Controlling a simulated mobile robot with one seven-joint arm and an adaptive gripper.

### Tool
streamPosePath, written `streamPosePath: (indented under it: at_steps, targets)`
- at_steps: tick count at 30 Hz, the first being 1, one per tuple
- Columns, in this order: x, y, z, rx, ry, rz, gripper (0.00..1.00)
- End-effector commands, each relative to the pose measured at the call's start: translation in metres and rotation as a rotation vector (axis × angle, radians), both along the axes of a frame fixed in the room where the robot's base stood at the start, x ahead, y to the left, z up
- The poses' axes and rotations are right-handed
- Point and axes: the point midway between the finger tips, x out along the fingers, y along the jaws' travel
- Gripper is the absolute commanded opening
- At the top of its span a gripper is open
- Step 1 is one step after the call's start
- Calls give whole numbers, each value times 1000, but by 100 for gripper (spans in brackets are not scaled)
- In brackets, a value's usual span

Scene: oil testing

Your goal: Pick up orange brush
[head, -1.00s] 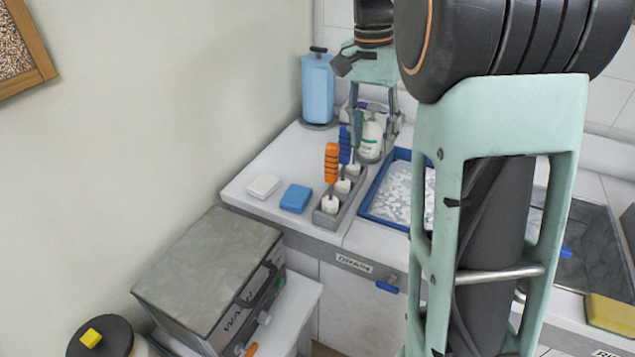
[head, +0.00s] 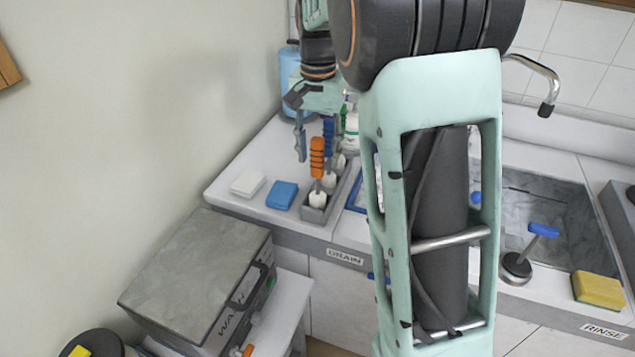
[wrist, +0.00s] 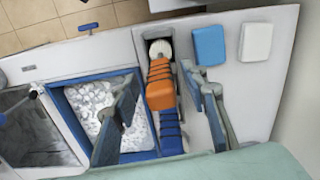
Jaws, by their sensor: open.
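The orange brush (head: 317,158) stands handle up in a grey holder (head: 318,214) on the white counter, its white head at the bottom. In the wrist view the orange brush (wrist: 160,88) shows between the fingers of my gripper (wrist: 166,80), with the blue brush (wrist: 172,130) behind it. My gripper is open and empty, one finger on each side of the brush row. I see no clear contact with the orange handle. In the head view one finger (head: 300,142) shows left of the orange handle; the other finger is hard to make out.
A white block (head: 248,183) and a blue block (head: 282,195) lie left of the holder. A blue-rimmed tray (wrist: 103,108) adjoins it on the other side. A white bottle (head: 351,129) and a light-blue container (head: 290,68) stand behind. The WASH machine (head: 200,270) is in front.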

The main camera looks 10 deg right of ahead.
Motion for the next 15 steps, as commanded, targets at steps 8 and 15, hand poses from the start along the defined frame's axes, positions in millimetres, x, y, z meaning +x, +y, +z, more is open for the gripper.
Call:
streamPosePath:
  at_steps: [8,15]
  targets:
    - [0,1,-25,0,0,0,41]
    - [0,1,-25,0,0,0,34]
